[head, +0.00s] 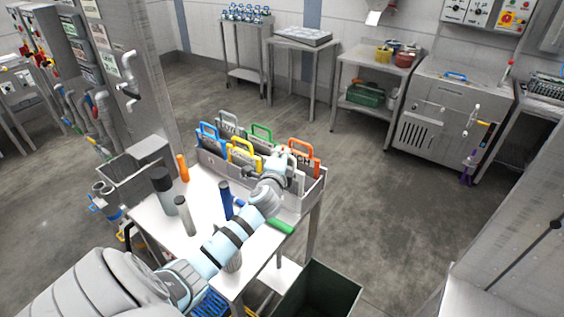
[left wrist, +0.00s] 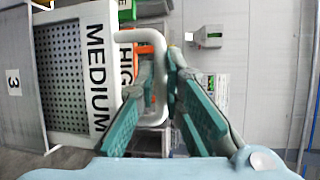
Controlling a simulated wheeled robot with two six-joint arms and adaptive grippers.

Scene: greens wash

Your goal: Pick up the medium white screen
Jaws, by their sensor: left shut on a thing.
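The medium white screen (left wrist: 67,60) has a perforated panel, a white edge strip reading "MEDIUM" and a white loop handle (left wrist: 140,36) in the left wrist view. My left gripper (left wrist: 163,68) is shut on this handle, one finger on each side of its bar. In the head view my left gripper (head: 279,164) is at the right part of the grey rack (head: 305,204), where the white screen (head: 298,182) is partly hidden by my wrist. Whether the screen is still seated in the rack cannot be told. My right gripper is not in view.
Screens with blue (head: 209,134), yellow (head: 243,152), green (head: 262,132) and orange (head: 304,148) handles stand close by in the rack. Upright cylinders, including a dark-topped one (head: 163,186), stand on the white table (head: 205,182). A dark open bin (head: 318,290) is below right.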

